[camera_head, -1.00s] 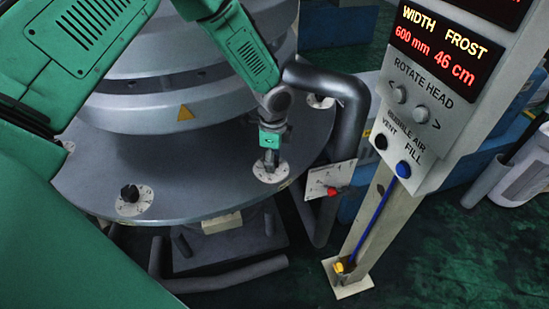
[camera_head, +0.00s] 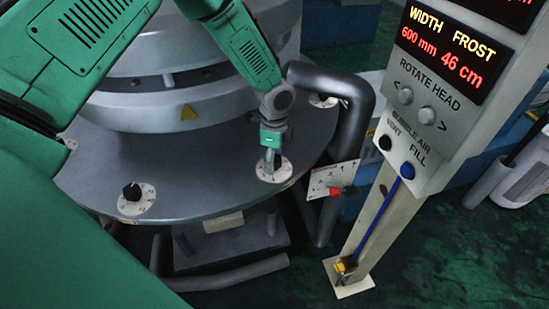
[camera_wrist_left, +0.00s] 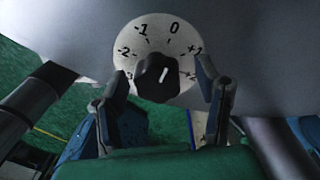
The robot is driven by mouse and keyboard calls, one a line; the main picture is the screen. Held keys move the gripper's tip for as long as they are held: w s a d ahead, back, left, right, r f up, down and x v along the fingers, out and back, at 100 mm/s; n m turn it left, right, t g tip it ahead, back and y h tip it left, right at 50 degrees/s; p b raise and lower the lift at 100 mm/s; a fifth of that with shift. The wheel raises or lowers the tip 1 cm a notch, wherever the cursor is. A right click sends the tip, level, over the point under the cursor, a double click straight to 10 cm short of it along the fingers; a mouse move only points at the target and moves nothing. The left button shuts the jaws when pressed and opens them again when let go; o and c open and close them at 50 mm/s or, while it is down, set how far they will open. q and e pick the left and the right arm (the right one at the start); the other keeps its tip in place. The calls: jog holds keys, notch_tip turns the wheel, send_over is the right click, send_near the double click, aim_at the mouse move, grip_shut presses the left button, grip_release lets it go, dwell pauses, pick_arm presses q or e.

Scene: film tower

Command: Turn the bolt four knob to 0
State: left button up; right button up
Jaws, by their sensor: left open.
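My left gripper (camera_head: 271,157) is down at a white dial (camera_head: 262,174) near the edge of the round grey plate. In the left wrist view the dial (camera_wrist_left: 150,38) carries the marks -2, -1, 0 and +1, with more partly hidden. Its black knob (camera_wrist_left: 152,84) has a white line pointing up and slightly right, roughly toward 0. My left gripper (camera_wrist_left: 161,76) is open, one finger on each side of the knob, with gaps showing on both sides. No label showing the bolt's number is visible. My right gripper is out of view.
The plate (camera_head: 200,185) carries another dial with a black knob (camera_head: 131,191) at left and one (camera_head: 322,101) behind. A dark pipe (camera_head: 345,110) and a panel with a red knob (camera_head: 335,190) stand close at right. A control post (camera_head: 440,120) stands farther right.

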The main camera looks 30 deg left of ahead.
pick_arm(q)
jog(key=r, duration=1)
jog(key=shift+w+r, duration=0.2)
jog(key=shift+r, duration=0.05)
jog(key=shift+a+r, duration=0.1)
jog(key=shift+r, duration=0.55)
